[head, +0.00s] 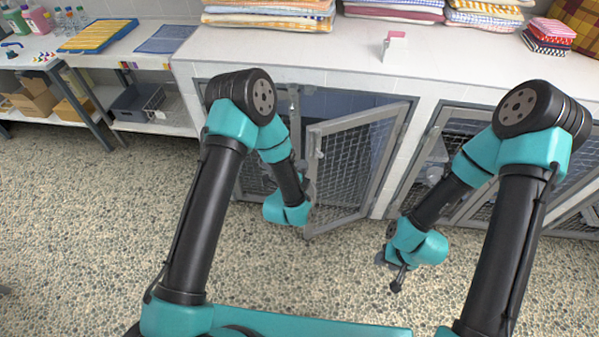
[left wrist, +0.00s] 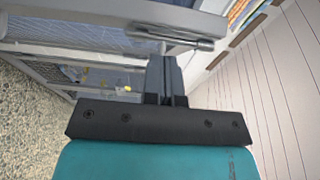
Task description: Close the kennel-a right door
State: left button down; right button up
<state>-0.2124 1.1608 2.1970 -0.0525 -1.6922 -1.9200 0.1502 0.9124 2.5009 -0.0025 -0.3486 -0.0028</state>
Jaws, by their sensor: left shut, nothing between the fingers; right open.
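The kennel-a right door (head: 355,165), a grey frame with wire mesh, stands open and swung out toward me from the white block front. My left gripper (head: 308,190) is by the door's free edge; the arm partly hides it, and I cannot tell whether it touches. In the left wrist view its fingers (left wrist: 165,70) are shut and empty, close below a grey metal bar (left wrist: 170,38) on a mesh frame. My right gripper (head: 390,272) is open and empty, low over the floor, right of the door and apart from it.
Another mesh-fronted kennel (head: 465,150) lies to the right, partly behind my right arm. The white countertop (head: 340,55) above bears folded towels (head: 270,15) and a small pink-and-white item (head: 393,42). The pebbled floor (head: 330,275) in front is clear.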

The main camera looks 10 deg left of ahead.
aim_at(312, 148)
pick_arm(q)
jog(key=x, duration=0.5)
jog(key=shift+w+d, duration=0.1)
jog(key=shift+w, duration=0.2)
